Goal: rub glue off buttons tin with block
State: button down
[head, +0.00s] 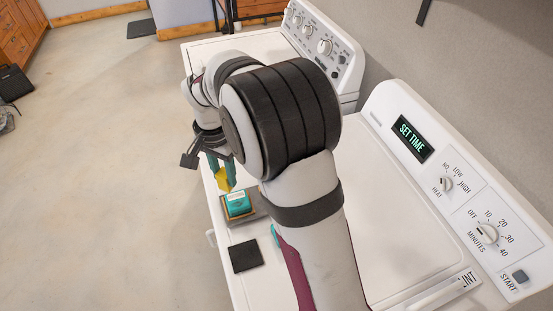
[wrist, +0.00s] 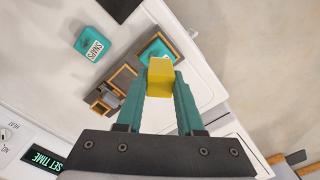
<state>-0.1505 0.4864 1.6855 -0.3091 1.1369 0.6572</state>
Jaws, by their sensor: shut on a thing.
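My gripper (head: 221,166) is shut on a yellow block (head: 224,182), above the dryer top's left side in the head view. The block (wrist: 160,80) sits between my teal fingertips in the wrist view. A teal tin (head: 238,207) with a pale label stands just below the block in the head view. In the wrist view the tin (wrist: 151,46) is partly hidden behind the block, and its label cannot be read. Block and tin look close; I cannot tell whether they touch. A second teal tin (wrist: 92,40), labelled SNAPS, stands apart. No glue can be made out.
A black square (head: 245,256) lies near the front edge of the white dryer (head: 375,200). A second white machine (head: 265,42) stands behind. My arm hides part of the top.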

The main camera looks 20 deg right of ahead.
aim_at(222, 190)
jog(key=shift+s+a+f, duration=0.1)
jog(key=shift+a, duration=0.6)
jog(key=shift+f, duration=3.4)
jog(key=shift+d+f, duration=0.15)
jog(key=shift+f, duration=0.4)
jog(key=shift+d+r, duration=0.35)
jog(key=shift+d, duration=0.45)
jog(key=shift+d+f, duration=0.3)
jog(key=shift+d, duration=1.9)
jog(key=shift+a, duration=3.15)
jog(key=shift+r, duration=4)
jog(key=shift+f, duration=0.15)
